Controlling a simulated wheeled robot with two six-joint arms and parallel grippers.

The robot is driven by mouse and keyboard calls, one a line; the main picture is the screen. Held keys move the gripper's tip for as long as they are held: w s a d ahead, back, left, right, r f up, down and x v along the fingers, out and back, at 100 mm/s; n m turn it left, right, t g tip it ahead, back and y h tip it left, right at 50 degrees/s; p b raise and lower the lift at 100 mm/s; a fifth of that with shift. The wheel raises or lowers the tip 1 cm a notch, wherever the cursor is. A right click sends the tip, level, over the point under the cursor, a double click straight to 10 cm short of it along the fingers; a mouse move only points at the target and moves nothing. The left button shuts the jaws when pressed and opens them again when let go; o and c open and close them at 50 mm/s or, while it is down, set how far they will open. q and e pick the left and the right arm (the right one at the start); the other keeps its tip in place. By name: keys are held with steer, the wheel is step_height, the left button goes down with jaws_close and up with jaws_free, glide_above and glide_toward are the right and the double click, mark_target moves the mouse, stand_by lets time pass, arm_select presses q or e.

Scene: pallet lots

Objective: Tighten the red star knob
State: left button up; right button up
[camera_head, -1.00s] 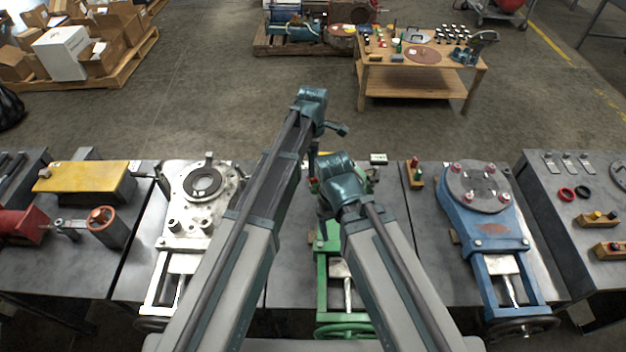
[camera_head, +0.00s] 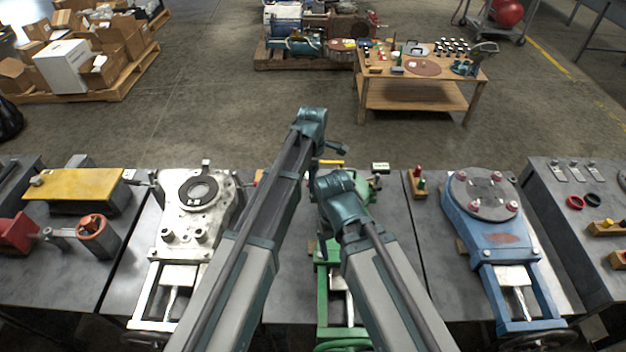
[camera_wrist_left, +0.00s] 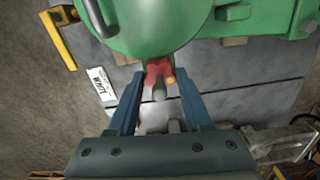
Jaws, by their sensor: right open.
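The red star knob (camera_wrist_left: 158,72) shows in the left wrist view under the rim of a round green body (camera_wrist_left: 150,25). My left gripper (camera_wrist_left: 160,80) has its two blue fingers on either side of the knob, with narrow gaps visible. In the head view my left wrist (camera_head: 313,120) is above and beyond the green device (camera_head: 328,290), and the knob is hidden behind my arms. My right gripper (camera_head: 335,187) is lower and closer, over the green device; its fingers are hidden below the wrist.
A white machine (camera_head: 195,215) stands left of the green device and a blue one (camera_head: 490,240) right. A yellow plate (camera_head: 75,192) is at far left. A white label (camera_wrist_left: 98,83) lies near my left gripper.

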arm_select(q)
jaws_close()
steer(key=shift+m, duration=0.3)
